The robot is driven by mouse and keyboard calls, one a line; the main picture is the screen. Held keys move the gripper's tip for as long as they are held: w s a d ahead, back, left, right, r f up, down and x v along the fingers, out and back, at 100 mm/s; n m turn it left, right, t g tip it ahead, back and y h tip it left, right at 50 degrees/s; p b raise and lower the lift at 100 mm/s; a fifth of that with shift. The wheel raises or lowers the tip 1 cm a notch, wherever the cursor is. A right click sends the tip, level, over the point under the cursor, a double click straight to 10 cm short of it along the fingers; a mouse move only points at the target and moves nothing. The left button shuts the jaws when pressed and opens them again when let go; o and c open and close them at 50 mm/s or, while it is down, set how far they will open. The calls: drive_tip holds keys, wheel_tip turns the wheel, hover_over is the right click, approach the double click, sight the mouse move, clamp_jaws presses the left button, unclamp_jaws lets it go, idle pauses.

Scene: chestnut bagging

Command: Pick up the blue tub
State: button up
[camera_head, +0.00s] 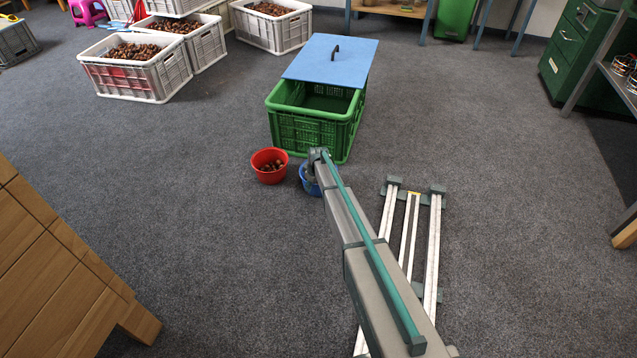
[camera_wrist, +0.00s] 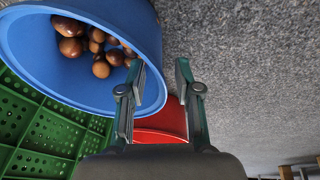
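The blue tub (camera_head: 307,184) stands on the floor in front of the green crate, mostly hidden behind my arm in the head view. In the wrist view the blue tub (camera_wrist: 75,82) fills the upper left, with several brown chestnuts inside. My gripper (camera_wrist: 163,75) is open. Its left finger overlaps the tub's inside near the rim, and its right finger is just outside the rim. The near rim appears between the two fingers, with no clear contact visible. In the head view the gripper itself is hard to make out at the arm's end.
A red tub (camera_head: 269,166) with chestnuts stands just left of the blue tub; it also shows behind the fingers in the wrist view (camera_wrist: 163,121). The green crate (camera_head: 313,133) with a blue lid (camera_head: 330,61) partly over it stands behind.

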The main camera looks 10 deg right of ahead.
sight(309, 193)
drive_tip(key=b+x, duration=0.3)
drive_tip(key=x, duration=0.2)
drive_tip(key=shift+w+f, duration=0.1)
clamp_jaws()
idle(0.3)
